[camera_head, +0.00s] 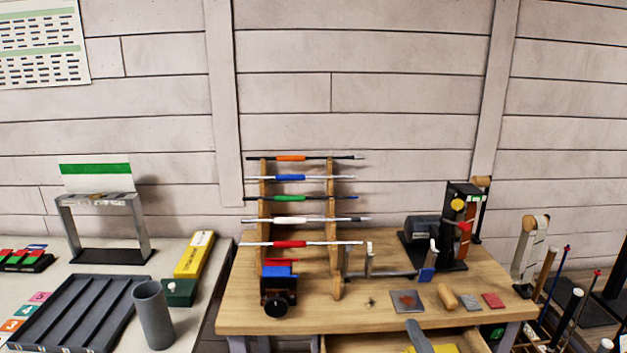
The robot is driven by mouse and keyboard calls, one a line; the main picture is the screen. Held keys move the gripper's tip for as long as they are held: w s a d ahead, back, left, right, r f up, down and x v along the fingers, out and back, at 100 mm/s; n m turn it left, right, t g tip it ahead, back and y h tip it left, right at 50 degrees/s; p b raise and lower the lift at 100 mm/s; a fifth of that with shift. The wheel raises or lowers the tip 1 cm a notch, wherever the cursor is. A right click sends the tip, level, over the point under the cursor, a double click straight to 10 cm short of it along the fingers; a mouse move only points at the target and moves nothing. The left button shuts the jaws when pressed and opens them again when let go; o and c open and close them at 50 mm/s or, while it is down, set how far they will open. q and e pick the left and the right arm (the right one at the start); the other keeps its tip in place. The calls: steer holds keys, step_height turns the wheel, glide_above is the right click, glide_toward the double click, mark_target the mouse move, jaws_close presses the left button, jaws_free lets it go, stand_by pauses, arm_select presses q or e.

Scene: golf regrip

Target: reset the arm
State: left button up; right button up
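Neither of my arms nor grippers shows in the head view. A wooden rack (336,268) on the workbench (480,318) holds several club shafts one above another. Their bands are orange (290,158), blue (290,177), green (287,198), white (290,220) and red (290,244). A small vise-like device with blue and red parts (280,279) stands at the rack's front left.
A dark motor machine (430,238) stands at the bench's back right, with small pads and a wooden cylinder in front. On the left table are a grey slotted tray (72,315), a grey cylinder (153,315) and a yellow box (194,254). Clubs stand at far right.

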steer(key=s+d+f+m+g+h, duration=0.1)
steer(key=s+d+f+m+g, duration=0.3)
steer(key=f, duration=0.4)
steer(key=s+d+f+m+g+h, duration=0.1)
steer(key=s+f+m+g, duration=0.2)
steer(key=s+f, duration=0.4)
steer(key=s+d+f+m+g+h, duration=0.1)
steer(key=s+d+f+m+g, duration=0.3)
steer(key=f, duration=0.4)
steer(key=s+a+f+m+g, duration=0.1)
steer(key=s+f+g, duration=0.2)
steer(key=s, duration=0.3)
steer(key=s+a+f+m+g, duration=0.1)
steer(key=s+f+m+g, duration=0.15)
steer(key=s, duration=0.45)
step_height(320, 180, down, 28)
steer(key=n, duration=0.1)
steer(key=s+d+f+g, duration=0.2)
steer(key=s+d+f, duration=0.1)
steer(key=s+f, duration=1.4)
steer(key=shift+s+d+f, duration=0.15)
steer(key=shift+s+f, duration=0.25)
steer(key=shift+s, duration=0.55)
